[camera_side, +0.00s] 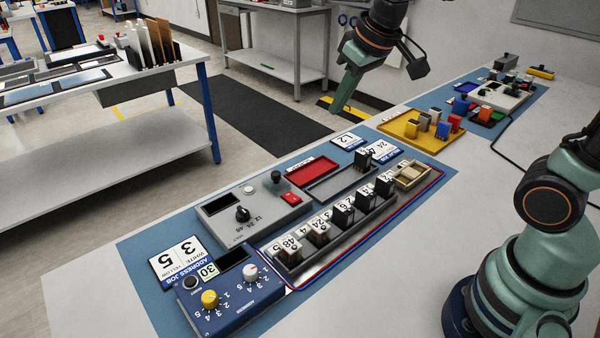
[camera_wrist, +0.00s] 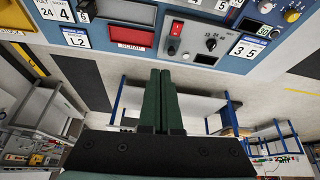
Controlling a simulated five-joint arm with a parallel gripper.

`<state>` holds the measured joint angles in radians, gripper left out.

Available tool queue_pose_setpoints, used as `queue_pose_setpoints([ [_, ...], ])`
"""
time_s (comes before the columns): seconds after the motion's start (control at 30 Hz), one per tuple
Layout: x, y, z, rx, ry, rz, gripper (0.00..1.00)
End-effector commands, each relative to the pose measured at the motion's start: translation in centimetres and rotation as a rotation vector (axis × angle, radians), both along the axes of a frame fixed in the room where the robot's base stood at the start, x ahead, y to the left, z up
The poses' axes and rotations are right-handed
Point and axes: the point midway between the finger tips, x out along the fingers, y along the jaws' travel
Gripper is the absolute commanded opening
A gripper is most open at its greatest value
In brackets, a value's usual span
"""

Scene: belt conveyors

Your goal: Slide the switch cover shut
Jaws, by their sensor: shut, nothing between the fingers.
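A grey control box (camera_side: 230,228) stands on the blue mat, with a black knob, a dark display and a round button.
A red tray (camera_side: 312,170) lies beside the box. A rack of black-and-white blocks (camera_side: 335,222) runs along the front. A blue knob panel (camera_side: 228,295) stands at the near left. A yellow tray (camera_side: 408,126) with coloured blocks lies farther back. The air around my gripper is clear.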

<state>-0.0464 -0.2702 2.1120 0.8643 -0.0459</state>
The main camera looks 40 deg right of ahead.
Motion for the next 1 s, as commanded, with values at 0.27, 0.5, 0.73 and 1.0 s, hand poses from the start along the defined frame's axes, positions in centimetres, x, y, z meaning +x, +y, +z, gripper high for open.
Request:
queue_pose_setpoints([
  [0.27,8.3,2.1,-2.9,-0.018,0.049,0.07,0.0],
  [0.5,14.1,4.1,-7.5,-0.031,0.083,0.125,0.0],
  [0.73,16.6,5.2,-10.5,-0.039,0.097,0.153,0.0],
  [1.0,17.5,5.5,-12.7,-0.038,0.101,0.156,0.0],
])
